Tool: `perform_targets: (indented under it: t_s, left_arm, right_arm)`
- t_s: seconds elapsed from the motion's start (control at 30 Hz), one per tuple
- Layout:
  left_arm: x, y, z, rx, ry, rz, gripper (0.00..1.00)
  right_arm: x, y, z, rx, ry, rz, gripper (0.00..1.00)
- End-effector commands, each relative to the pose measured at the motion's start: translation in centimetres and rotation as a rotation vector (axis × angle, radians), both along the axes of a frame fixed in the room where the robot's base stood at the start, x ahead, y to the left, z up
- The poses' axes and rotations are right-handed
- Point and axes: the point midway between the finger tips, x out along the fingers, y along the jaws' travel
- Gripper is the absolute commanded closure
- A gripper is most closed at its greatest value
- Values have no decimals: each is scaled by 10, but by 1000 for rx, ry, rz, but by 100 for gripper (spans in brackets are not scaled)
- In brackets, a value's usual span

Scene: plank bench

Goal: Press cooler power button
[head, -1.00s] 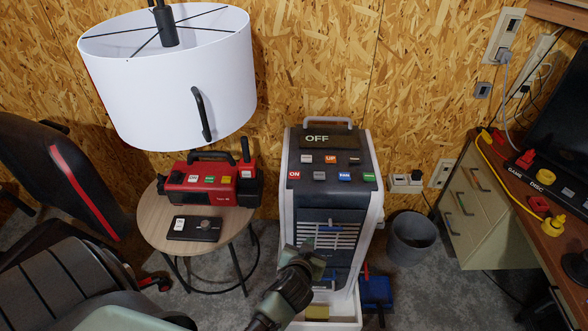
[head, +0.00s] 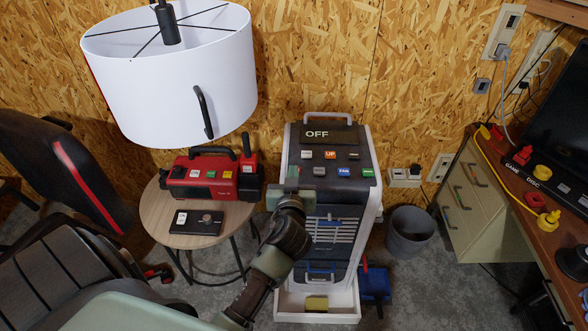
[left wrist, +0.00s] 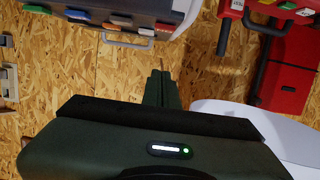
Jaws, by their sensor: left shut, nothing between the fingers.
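The white and dark cooler (head: 325,215) stands on the floor against the wall, its display (head: 317,134) reading OFF. Its sloping top panel carries several buttons, among them an orange UP button (head: 330,155), a blue FAN button (head: 344,172) and a grey button (head: 319,171). My left gripper (head: 291,182) is shut and empty at the panel's front left corner, covering the red ON button's place in the head view. My right gripper is not in view.
A round stool (head: 150,222) at the left holds a red radio (head: 210,190) and a black box (head: 196,222). A white lamp shade (head: 170,80) hangs above it. A bin (head: 410,232) stands right of the cooler, and a desk (head: 530,225) is further right.

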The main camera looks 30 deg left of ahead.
Motion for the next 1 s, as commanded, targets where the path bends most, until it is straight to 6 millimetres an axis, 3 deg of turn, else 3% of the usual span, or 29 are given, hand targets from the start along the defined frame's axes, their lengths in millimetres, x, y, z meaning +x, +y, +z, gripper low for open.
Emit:
perform_targets:
  t_s: [0.3,0.4,0.53,1.0]
  left_arm:
    - [58,36,-14,2,0,0,100]
    - [56,34,-36,-1,5,0,100]
    - [56,34,-49,-1,3,0,100]
    - [56,34,-57,-2,0,-1,100]
  right_arm:
    - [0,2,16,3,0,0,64]
    - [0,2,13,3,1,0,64]
    - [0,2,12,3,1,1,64]
    - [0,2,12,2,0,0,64]
